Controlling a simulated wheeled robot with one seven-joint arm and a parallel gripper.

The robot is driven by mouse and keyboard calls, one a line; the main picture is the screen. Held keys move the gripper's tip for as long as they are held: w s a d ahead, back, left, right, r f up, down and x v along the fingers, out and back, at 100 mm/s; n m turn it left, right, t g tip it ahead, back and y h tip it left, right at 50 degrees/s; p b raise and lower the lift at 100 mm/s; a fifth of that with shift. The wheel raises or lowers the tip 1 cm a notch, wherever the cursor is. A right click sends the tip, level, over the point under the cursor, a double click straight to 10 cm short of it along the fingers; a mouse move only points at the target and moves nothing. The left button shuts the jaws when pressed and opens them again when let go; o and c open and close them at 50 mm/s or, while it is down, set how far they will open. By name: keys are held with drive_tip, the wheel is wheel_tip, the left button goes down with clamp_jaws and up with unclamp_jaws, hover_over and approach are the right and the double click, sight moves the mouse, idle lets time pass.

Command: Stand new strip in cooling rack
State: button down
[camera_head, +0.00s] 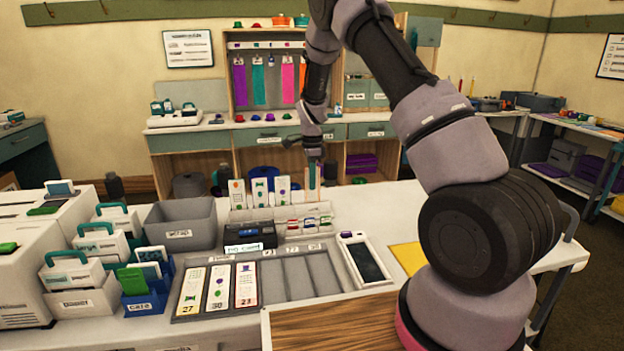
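My gripper (313,158) points down above the right end of a pale rack (262,213) on the white table. A narrow strip (311,182), pinkish with a teal edge, stands upright directly below the gripper. Its top meets or sits just under the fingertips. The fingers are too small to tell whether they are closed on it, and I cannot tell whether its foot is in a slot. Several white printed strips (260,191) stand upright in the rack to its left.
A grey tray (216,326) in front holds three printed strips at left and empty slots at right. A dark labelled device (249,236), a grey scrap bin (180,224) and a white-framed dark panel (364,262) stand nearby.

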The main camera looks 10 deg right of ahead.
drive_tip(key=shift+f, duration=0.75)
drive_tip(key=shift+f, duration=0.2)
drive_tip(key=c, duration=1)
unclamp_jaws()
wheel_tip(320, 180, up, 11)
drive_tip(key=shift+f, duration=0.1)
